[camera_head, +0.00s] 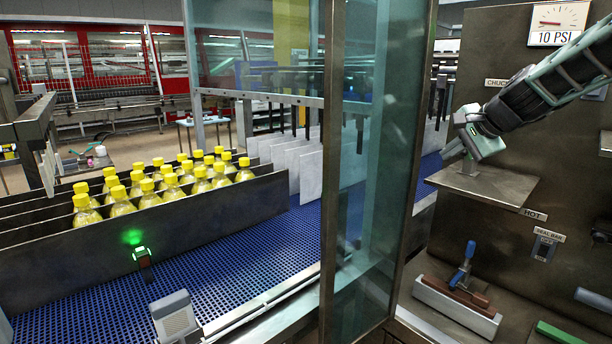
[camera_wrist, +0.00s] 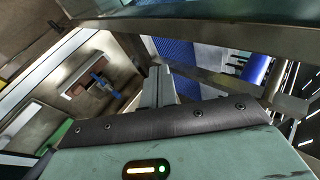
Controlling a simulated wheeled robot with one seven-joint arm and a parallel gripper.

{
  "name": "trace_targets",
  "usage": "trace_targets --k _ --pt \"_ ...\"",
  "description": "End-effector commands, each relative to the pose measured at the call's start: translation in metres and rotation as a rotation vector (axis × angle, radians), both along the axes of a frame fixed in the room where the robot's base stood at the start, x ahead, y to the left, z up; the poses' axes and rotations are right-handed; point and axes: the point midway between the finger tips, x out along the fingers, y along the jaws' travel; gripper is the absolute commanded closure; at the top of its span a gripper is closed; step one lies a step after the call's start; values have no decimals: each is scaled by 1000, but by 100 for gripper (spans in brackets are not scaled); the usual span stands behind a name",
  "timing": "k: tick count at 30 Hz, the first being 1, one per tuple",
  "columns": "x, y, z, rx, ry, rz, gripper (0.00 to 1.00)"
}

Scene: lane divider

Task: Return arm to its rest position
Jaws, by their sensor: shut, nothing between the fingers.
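My gripper (camera_head: 452,150) is at the right of the head view, at the end of my arm coming in from the upper right. It is just above a metal shelf (camera_head: 485,183) on the brown panel; I cannot tell whether it touches the shelf. In the wrist view, the fingers of my gripper (camera_wrist: 158,86) are together with nothing between them. A blue-handled clamp on a brown block (camera_head: 466,287) sits below the shelf, apart from my gripper; it also shows at the left of the wrist view (camera_wrist: 97,82).
A glass panel with a metal frame (camera_head: 375,150) stands left of my gripper. Beyond it, a blue conveyor (camera_head: 210,265) carries yellow-capped bottles (camera_head: 160,185) between dark lane dividers. A gauge (camera_head: 558,22) is on the brown panel. A green bar (camera_head: 558,333) lies at the lower right.

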Motion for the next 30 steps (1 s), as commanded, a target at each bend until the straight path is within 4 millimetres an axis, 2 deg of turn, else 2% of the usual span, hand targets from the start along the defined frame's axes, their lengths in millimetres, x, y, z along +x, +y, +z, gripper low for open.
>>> trace_targets --k 1,5,6,8,11,12,14,15,18,22,25,27,30 --pt "-17 33 -17 -34 25 87 100" --pt "-70 105 -53 -134 85 320 100" --pt "-89 124 -64 -167 100 394 100" --pt "-119 151 -81 -218 125 508 100" --pt "-175 189 -109 -311 159 707 100" --pt "-199 201 -121 -350 173 789 100" --pt "-237 216 -139 -412 191 917 100" --pt "-262 223 -151 -456 200 1004 100" --pt "-325 231 -181 -569 223 1218 100" --pt "-391 224 -211 -702 243 1457 100" --pt "-423 214 -226 -775 254 1583 100" --pt "-436 208 -232 -808 257 1639 100" --pt "-444 205 -235 -830 259 1674 100"
